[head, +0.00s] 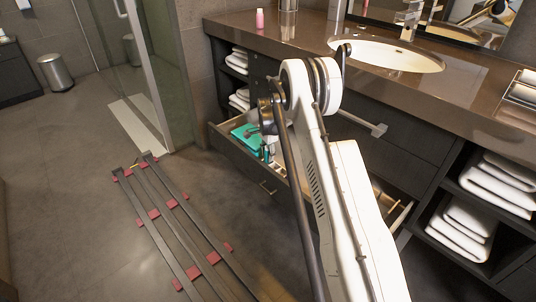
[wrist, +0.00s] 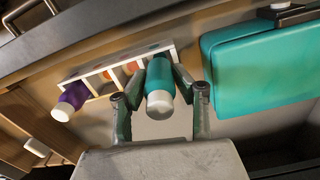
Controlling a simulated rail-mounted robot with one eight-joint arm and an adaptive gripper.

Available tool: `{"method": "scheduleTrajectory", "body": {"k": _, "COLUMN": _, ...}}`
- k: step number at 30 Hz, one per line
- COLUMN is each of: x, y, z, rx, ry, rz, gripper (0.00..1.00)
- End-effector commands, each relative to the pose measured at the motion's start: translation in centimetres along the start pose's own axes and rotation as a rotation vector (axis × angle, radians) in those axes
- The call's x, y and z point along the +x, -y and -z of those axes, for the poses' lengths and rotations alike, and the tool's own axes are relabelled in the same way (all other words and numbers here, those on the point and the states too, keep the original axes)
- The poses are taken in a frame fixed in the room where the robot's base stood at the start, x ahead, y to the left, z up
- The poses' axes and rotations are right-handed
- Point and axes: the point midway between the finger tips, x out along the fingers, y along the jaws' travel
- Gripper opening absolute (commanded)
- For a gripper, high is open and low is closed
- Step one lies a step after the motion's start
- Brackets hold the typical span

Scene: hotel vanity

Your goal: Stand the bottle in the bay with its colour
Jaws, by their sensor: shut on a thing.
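My gripper (wrist: 160,86) is shut on a teal bottle with a white cap (wrist: 159,77), its fingers on either side. The cap end faces the wrist camera. The bottle is at the right end of a white divided rack (wrist: 92,71) inside the open drawer. The bottle's far end is hidden, so I cannot tell whether it rests in the bay or is above it. A purple bottle with a white cap (wrist: 74,95) is at the rack's left end. Orange-red marks show in the bays between. In the head view my arm hides most of the rack.
A teal case (wrist: 262,58) lies in the drawer right of the rack, and it also shows in the head view (head: 243,143). The drawer front (head: 240,160) and the dark counter edge (head: 262,45) bound the space. A pink bottle (head: 260,19) stands on the counter.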

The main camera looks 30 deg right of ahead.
Motion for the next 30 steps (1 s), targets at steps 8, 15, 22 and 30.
{"method": "scheduleTrajectory", "body": {"k": 8, "x": 0.5, "y": 0.0, "z": 0.0, "rx": 0.000, "ry": 0.000, "rz": 0.000, "gripper": 0.00}}
{"method": "scheduleTrajectory", "body": {"k": 15, "x": 0.9, "y": 0.0, "z": 0.0, "rx": 0.000, "ry": 0.000, "rz": 0.000, "gripper": 0.00}}
{"method": "scheduleTrajectory", "body": {"k": 22, "x": 1.3, "y": 0.0, "z": 0.0, "rx": 0.000, "ry": 0.000, "rz": 0.000, "gripper": 0.00}}
{"method": "scheduleTrajectory", "body": {"k": 30, "x": 1.8, "y": 0.0, "z": 0.0, "rx": 0.000, "ry": 0.000, "rz": 0.000, "gripper": 0.00}}
